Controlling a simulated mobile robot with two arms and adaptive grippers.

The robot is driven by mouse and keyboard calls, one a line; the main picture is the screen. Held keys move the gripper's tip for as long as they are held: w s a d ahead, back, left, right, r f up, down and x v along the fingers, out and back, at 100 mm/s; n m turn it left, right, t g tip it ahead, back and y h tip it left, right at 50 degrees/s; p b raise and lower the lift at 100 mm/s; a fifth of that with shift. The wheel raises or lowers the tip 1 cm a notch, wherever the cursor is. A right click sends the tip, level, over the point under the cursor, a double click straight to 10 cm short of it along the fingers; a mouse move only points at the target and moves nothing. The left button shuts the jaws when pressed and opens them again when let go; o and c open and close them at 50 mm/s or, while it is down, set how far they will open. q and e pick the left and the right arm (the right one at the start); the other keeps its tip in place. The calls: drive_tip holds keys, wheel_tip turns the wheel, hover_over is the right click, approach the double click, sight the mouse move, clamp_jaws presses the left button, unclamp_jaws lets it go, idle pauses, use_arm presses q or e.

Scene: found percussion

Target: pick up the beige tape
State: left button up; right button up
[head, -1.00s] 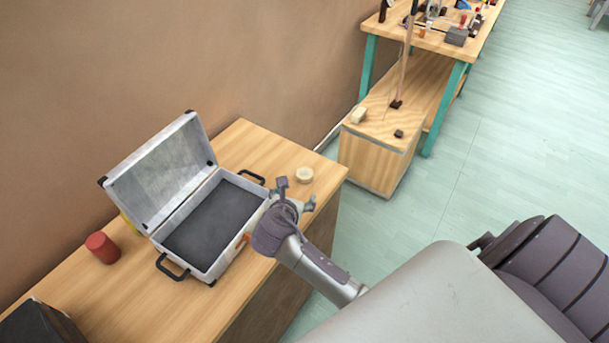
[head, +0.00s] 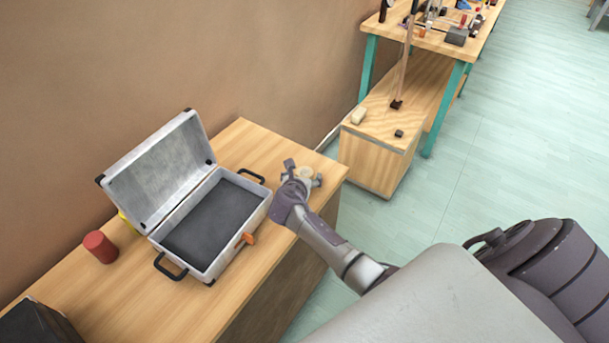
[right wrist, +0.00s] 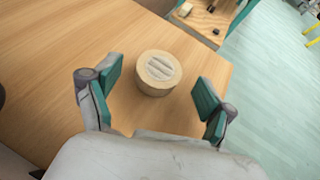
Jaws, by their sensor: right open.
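The beige tape (right wrist: 158,73) is a short round roll lying flat on the wooden table, near its right end. In the right wrist view it is ahead of my right gripper (right wrist: 155,97), roughly centred between the two teal-padded fingers and a little beyond their tips. In the head view my right gripper (head: 303,175) partly covers the tape (head: 305,172). The fingers are open, with nothing held between them. My left gripper is not in view.
An open silver case (head: 168,249) with a dark lining stands left of the gripper on the table (head: 262,137). A lower wooden cabinet (head: 372,160) is beyond the table's right end.

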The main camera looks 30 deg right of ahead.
drive_tip(key=shift+x, duration=0.9)
drive_tip(key=shift+r, duration=0.1)
drive_tip(key=c, duration=1.1)
drive_tip(key=shift+c, duration=0.2)
